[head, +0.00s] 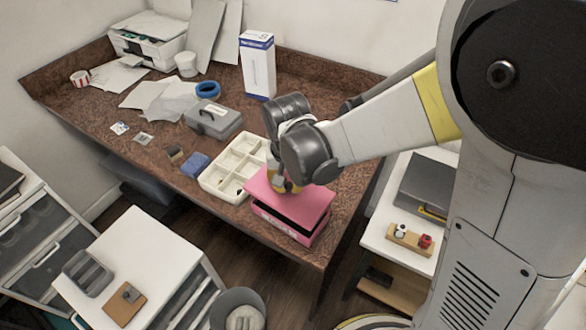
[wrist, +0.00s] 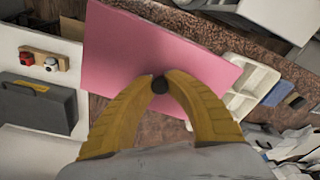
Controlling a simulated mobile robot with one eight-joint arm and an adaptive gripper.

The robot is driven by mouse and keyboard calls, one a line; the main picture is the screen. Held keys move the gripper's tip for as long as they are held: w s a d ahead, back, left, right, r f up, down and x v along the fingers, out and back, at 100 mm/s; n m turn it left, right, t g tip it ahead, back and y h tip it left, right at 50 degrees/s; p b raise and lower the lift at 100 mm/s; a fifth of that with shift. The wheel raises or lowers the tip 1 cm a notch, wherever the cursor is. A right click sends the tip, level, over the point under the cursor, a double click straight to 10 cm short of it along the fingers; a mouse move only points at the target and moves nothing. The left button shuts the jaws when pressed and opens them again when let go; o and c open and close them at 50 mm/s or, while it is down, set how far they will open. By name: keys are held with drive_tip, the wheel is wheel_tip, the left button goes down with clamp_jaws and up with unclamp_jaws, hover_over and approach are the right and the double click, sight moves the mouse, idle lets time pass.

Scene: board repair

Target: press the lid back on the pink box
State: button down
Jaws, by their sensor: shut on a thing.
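The pink lid (head: 308,202) is a flat panel over the pink box (head: 280,234) at the near right corner of the brown desk. A dark gap shows between the lid and the box's front wall, so the lid is not flush there; it looks slightly tilted. My gripper (head: 286,187) is above the lid. In the wrist view, its yellow fingertips (wrist: 160,85) are shut on the lid's small dark knob (wrist: 159,86), and the lid (wrist: 130,45) spreads out beyond them. The box under the lid is hidden in the wrist view.
A cream divided tray (head: 222,180) stands close left of the box. A grey toolbox (head: 213,121), blue tape (head: 208,90) and a tall white-blue carton (head: 258,68) are farther back. A white side table (head: 378,237) with a dark case stands to the right.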

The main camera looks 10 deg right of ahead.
drive_tip(key=shift+w+d+f+b, duration=0.25)
drive_tip(key=shift+f+b, duration=0.1)
drive_tip(key=shift+f, duration=0.25)
drive_tip(key=shift+f+b, duration=2.05)
drive_tip(key=shift+f, duration=0.55)
drive_tip(key=shift+f+b, duration=0.95)
drive_tip(key=shift+b, duration=0.15)
drive_tip(key=c, duration=0.8)
unclamp_jaws()
drive_tip(key=shift+s, duration=0.1)
drive_tip(key=shift+c, duration=0.2)
drive_tip(key=shift+r, duration=0.1)
drive_tip(key=shift+r+p, duration=2.65)
drive_tip(key=shift+r, duration=0.85)
